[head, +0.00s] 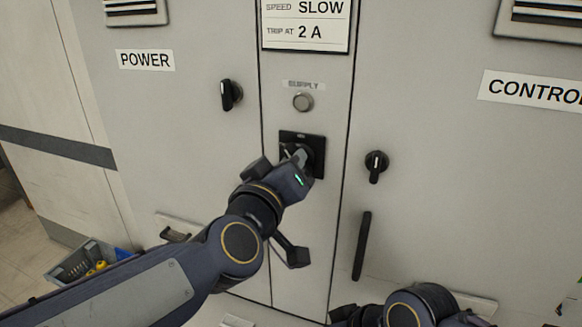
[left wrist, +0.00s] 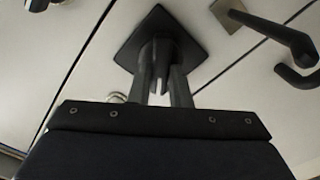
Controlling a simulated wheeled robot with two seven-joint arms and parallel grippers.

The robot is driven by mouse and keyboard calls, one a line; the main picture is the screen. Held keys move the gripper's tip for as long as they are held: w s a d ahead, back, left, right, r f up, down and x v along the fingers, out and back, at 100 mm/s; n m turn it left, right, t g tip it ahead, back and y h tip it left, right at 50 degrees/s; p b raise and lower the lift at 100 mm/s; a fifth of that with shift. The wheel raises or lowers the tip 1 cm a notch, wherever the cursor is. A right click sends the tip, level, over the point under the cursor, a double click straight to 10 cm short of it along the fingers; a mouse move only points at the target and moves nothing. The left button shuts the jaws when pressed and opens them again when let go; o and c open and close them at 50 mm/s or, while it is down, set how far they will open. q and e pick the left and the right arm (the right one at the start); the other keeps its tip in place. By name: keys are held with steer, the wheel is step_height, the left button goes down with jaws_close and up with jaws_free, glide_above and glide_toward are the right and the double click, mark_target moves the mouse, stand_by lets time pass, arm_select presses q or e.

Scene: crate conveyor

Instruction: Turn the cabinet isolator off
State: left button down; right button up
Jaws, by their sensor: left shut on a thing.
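The cabinet isolator is a black square plate (head: 317,142) with a rotary handle, on the narrow middle panel below the SUPPLY label. The plate also shows in the left wrist view (left wrist: 190,43). My left gripper (head: 300,157) is at the isolator, its fingers closed on the handle (left wrist: 160,72), with a pale mark showing between them. The fingers and wrist hide most of the handle in the head view, and I cannot tell its exact angle. My right arm (head: 420,305) is low at the bottom edge; its fingers are not clear.
A black knob (head: 228,95) is on the left POWER door and another (head: 376,166) on the right door, above a long black door handle (head: 362,245). A round grey button (head: 303,102) sits just above the isolator.

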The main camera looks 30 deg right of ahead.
arm_select(q)
steer(key=shift+w+f+n+b, duration=0.15)
steer(key=shift+n+b, duration=0.55)
steer(key=shift+n, duration=1.85)
steer(key=shift+s+f+n+b, duration=0.15)
steer(key=shift+n+b, duration=0.5)
steer(key=shift+n, duration=1.9)
steer(key=shift+w, duration=0.1)
steer(key=c, duration=1.3)
jaws_free()
steer(key=shift+a, duration=0.1)
steer(key=shift+c, duration=0.2)
steer(key=v, duration=0.7)
steer(key=shift+s+a+b, duration=0.25)
steer(key=shift+s+b, duration=0.05)
